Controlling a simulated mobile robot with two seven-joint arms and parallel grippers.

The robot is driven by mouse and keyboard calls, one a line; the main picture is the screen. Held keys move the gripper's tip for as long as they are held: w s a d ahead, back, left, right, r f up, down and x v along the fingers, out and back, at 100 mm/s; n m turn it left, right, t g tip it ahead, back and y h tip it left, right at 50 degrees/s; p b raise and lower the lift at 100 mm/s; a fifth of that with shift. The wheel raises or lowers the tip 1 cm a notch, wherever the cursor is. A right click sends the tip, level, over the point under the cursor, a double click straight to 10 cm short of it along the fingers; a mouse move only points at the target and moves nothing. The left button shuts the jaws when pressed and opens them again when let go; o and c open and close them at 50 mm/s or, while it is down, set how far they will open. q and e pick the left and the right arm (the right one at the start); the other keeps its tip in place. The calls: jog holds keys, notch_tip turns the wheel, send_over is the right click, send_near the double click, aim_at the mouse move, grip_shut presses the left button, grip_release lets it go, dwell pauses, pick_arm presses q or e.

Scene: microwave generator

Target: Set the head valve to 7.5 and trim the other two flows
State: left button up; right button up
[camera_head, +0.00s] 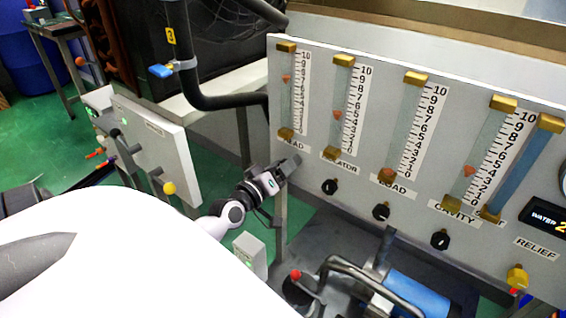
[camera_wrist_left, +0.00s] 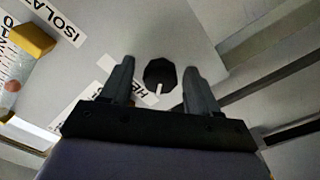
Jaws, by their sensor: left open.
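The head flow tube (camera_head: 288,95) on the panel has its orange float (camera_head: 286,78) near 7. The isolator float (camera_head: 337,114) sits near 4. The load float (camera_head: 387,175) is at the bottom of its tube, and the cavity float (camera_head: 469,171) is near 3. My left gripper (camera_head: 290,164) is open at the panel under the HEAD label and hides the head knob in the head view. In the left wrist view the black head knob (camera_wrist_left: 160,73) with its white pointer lies between the open fingertips (camera_wrist_left: 160,68); contact cannot be told. My right gripper is not seen.
Black knobs stand under the isolator (camera_head: 330,187), load (camera_head: 381,212) and cavity (camera_head: 440,240) tubes. A brass relief knob (camera_head: 517,278) is at lower right. A black hose (camera_head: 195,75) hangs left of the panel. A blue cylinder (camera_head: 417,292) with pipes stands below.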

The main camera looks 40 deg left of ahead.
pick_arm(q)
jog(key=s, duration=0.7)
jog(key=shift+d+p, duration=0.35)
jog(key=shift+p, duration=0.1)
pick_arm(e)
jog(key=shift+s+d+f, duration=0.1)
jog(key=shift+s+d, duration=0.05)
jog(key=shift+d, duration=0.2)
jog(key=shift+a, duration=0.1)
